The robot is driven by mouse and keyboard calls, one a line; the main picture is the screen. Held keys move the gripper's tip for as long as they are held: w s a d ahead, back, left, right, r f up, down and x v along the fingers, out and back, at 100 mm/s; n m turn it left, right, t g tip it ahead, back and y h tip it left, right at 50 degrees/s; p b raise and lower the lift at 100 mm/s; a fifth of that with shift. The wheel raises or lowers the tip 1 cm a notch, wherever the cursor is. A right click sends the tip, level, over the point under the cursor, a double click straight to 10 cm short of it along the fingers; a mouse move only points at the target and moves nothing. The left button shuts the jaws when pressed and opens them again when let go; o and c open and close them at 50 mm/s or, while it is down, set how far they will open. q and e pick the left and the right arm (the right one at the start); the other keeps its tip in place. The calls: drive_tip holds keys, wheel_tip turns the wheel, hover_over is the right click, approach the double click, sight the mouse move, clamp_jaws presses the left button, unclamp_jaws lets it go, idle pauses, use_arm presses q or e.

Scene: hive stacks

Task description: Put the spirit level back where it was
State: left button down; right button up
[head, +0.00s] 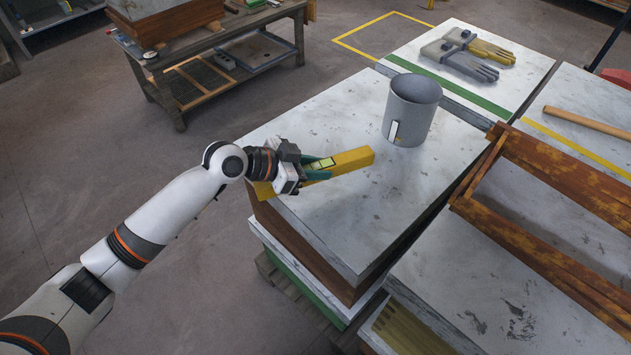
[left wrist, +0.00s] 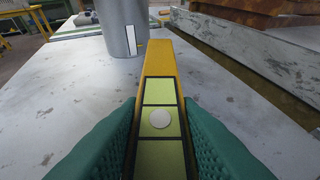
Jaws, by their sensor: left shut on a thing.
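The yellow spirit level (head: 352,160) lies along the top of a white-topped hive stack (head: 330,225), near its left edge. In the left wrist view the level (left wrist: 158,60) runs straight ahead, with its green vial panel between the fingers. My left gripper (head: 318,170) is shut on the level, its green finger pads (left wrist: 160,150) on either side of it. The level appears to be at or just above the stack top; I cannot tell if it touches. My right gripper is not in view.
A grey metal mug-like can (head: 410,112) stands just beyond the level's far end, and shows in the left wrist view (left wrist: 124,25). Gloves (head: 465,55) lie on the stack behind. A rusty-brown wooden frame (head: 560,170) and a wooden handle (head: 590,122) are at right. The stack's front top is clear.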

sight(316, 191)
use_arm(q)
drive_tip(key=shift+f, duration=2.1)
drive_tip(key=shift+f+b, duration=0.25)
drive_tip(key=shift+b, duration=0.1)
drive_tip(key=c, duration=1.1)
unclamp_jaws()
drive_tip(key=shift+r, duration=0.1)
